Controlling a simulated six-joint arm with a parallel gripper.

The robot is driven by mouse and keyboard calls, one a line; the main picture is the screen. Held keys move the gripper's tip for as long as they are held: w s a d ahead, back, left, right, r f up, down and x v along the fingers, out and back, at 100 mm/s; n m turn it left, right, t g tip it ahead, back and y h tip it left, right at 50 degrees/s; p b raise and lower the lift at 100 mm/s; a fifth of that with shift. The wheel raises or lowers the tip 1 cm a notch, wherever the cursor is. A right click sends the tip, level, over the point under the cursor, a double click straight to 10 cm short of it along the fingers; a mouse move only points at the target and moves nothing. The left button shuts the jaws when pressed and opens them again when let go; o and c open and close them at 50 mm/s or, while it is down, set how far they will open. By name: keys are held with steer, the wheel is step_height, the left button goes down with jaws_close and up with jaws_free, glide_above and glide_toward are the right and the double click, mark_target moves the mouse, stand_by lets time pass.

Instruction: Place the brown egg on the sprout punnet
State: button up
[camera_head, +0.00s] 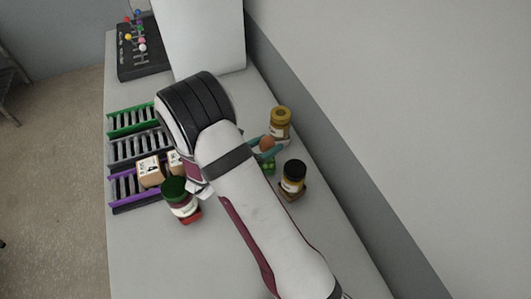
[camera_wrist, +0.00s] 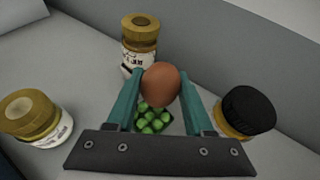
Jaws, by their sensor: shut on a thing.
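The brown egg (camera_wrist: 160,84) is held between the two teal fingers of my gripper (camera_wrist: 161,92), near their tips. It also shows in the head view (camera_head: 266,143), beside my arm. The sprout punnet (camera_wrist: 152,119), filled with green sprouts, lies below and between the fingers in the wrist view. In the head view the punnet (camera_head: 269,166) is partly hidden by my arm. The egg overlaps the punnet's far edge in the wrist view; I cannot tell whether they touch.
A gold-lidded jar (camera_wrist: 139,46) stands behind the egg. A black-lidded jar (camera_wrist: 247,111) stands close on the right, another gold-lidded jar (camera_wrist: 34,117) on the left. A green-lidded jar (camera_head: 180,199), small boxes (camera_head: 149,171) and coloured racks (camera_head: 133,148) are left of my arm.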

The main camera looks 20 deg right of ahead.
steer(key=f, duration=0.4)
steer(key=shift+w+a+f, duration=0.2)
steer(key=shift+a, duration=0.05)
steer(key=shift+f, duration=0.1)
steer(key=o, duration=1)
